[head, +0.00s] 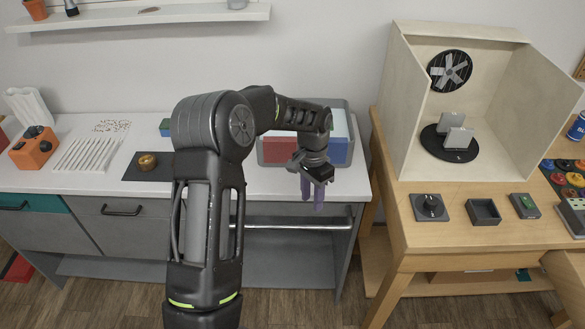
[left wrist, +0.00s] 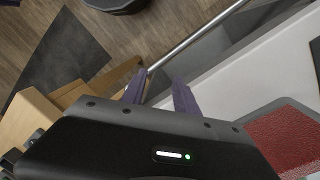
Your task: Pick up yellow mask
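I see no yellow mask in either view; part of the counter and tray is hidden behind my left arm. My left gripper (head: 312,190) hangs fingers down at the front edge of the white counter, just in front of the tray with coloured sections. In the left wrist view its two purple fingers (left wrist: 159,88) stand apart with nothing between them, so it is open and empty. My right gripper is in neither view.
The grey tray (head: 350,108) has red and blue sections. A metal rail (head: 270,225) runs below the counter edge. Left are an orange box (head: 34,148), white sticks and a dark mat (head: 135,172). Right, a wooden table (head: 420,245) holds an open booth (head: 400,100).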

